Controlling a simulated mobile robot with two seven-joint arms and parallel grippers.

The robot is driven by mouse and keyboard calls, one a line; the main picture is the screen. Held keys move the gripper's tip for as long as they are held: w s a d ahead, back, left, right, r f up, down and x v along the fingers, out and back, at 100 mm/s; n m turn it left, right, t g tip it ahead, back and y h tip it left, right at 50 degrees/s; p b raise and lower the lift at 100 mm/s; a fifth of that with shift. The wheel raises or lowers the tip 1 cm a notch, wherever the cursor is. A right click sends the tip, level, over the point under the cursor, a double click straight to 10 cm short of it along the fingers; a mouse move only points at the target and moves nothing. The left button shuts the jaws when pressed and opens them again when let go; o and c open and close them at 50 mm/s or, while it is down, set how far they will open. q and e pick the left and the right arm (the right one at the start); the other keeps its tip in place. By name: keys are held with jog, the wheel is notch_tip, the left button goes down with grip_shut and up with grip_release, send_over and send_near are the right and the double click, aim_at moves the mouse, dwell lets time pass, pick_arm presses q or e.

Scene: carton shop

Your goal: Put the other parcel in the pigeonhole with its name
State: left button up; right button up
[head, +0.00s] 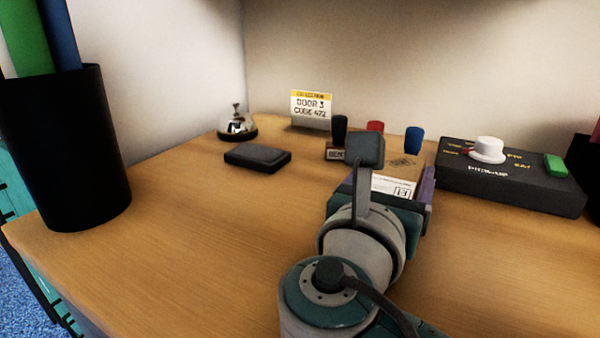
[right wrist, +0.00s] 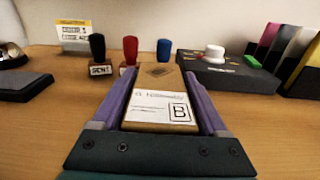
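The parcel (right wrist: 160,85) is a flat brown box with a white label, on which a boxed letter B is readable; the name line is too blurred to read. It also shows in the head view (head: 404,172), partly hidden by my right arm. My right gripper (right wrist: 168,84) has its purple fingers along both long sides of the parcel, with no gap visible. I cannot tell whether the parcel touches the table. My left gripper is in neither view. No pigeonhole is recognisable in these views.
Several stamps (head: 375,127) stand just behind the parcel. A black box with a white knob (head: 487,150) is to the right. A dark pad (head: 257,158), a bell (head: 237,126) and a door-code sign (head: 311,107) are left. A black bin (head: 65,150) stands at far left. The table's left-front (head: 180,240) is clear.

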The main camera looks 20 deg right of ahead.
jog(key=shift+r, duration=0.1)
grip_shut()
dwell(0.3)
